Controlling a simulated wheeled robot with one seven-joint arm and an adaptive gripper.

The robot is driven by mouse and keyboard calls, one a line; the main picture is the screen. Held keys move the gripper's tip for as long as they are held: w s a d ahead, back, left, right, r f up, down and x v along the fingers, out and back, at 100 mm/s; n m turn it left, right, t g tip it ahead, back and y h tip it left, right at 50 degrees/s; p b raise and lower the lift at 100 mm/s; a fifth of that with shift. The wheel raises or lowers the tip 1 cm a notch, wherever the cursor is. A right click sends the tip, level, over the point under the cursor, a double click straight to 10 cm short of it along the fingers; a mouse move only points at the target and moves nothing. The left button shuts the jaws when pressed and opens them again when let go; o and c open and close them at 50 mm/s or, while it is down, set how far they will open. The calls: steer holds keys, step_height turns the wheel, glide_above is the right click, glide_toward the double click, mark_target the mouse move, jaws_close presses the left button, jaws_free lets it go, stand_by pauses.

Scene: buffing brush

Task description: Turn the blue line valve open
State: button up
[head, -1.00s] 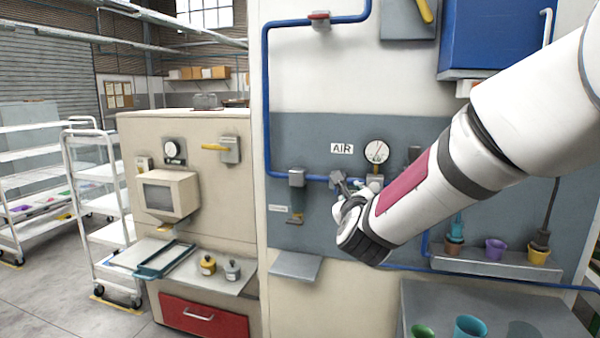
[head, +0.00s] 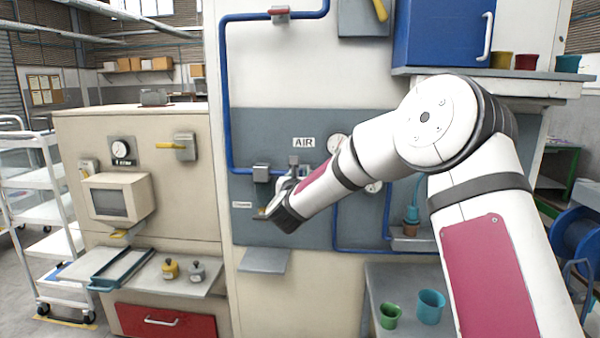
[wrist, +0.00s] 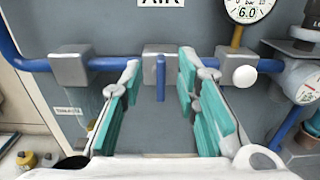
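The blue line valve is a grey block (wrist: 160,62) on the blue pipe, with a narrow blue handle (wrist: 160,88) hanging straight down in the wrist view. My gripper (wrist: 161,72) is open, with one teal-padded finger on each side of the handle and visible gaps to both. Whether the fingertips reach as deep as the handle is hard to tell. In the head view my gripper (head: 279,195) is at the grey wall panel below the AIR sign, and the handle is hidden there by my gripper and wrist.
A second grey block (wrist: 70,66) sits on the blue pipe (wrist: 28,65) to the left. A round gauge (wrist: 248,10) and another gauge (wrist: 300,82) are to the right. A small grey shelf (head: 264,260) juts out below my gripper.

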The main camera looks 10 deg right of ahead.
mark_target(301, 170)
steer(key=shift+x, duration=1.85)
steer(key=shift+d, duration=0.1)
steer(key=shift+s, duration=0.1)
jaws_close()
